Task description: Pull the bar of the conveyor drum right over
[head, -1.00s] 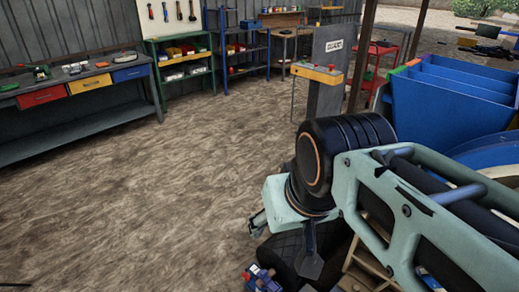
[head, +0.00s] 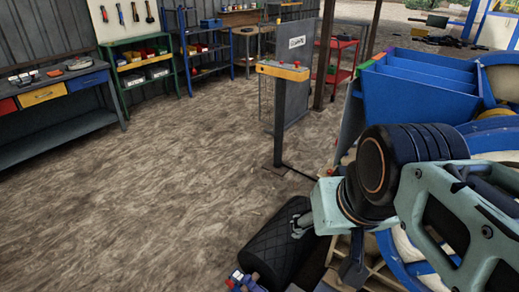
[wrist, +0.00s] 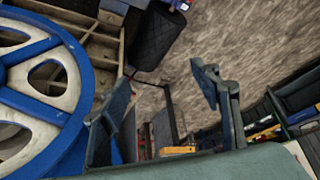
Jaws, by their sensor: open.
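The conveyor drum (head: 272,248) is a black roller with a diamond pattern, low in the head view. It also shows at the top of the wrist view (wrist: 160,36). I cannot clearly make out its bar in either view. My gripper (head: 326,246) is just right of the drum in the head view, partly overlapping its right end. In the wrist view my gripper's two fingers (wrist: 161,110) are spread apart with nothing between them. The drum appears beyond the fingers, so they look clear of it.
A blue-rimmed flywheel (wrist: 40,85) and tan framework (wrist: 100,48) are close on the left in the wrist view. A blue hopper (head: 415,100) stands at right. A yellow control box (head: 283,70) on a post stands behind the drum. Open dirt floor (head: 150,200) lies left.

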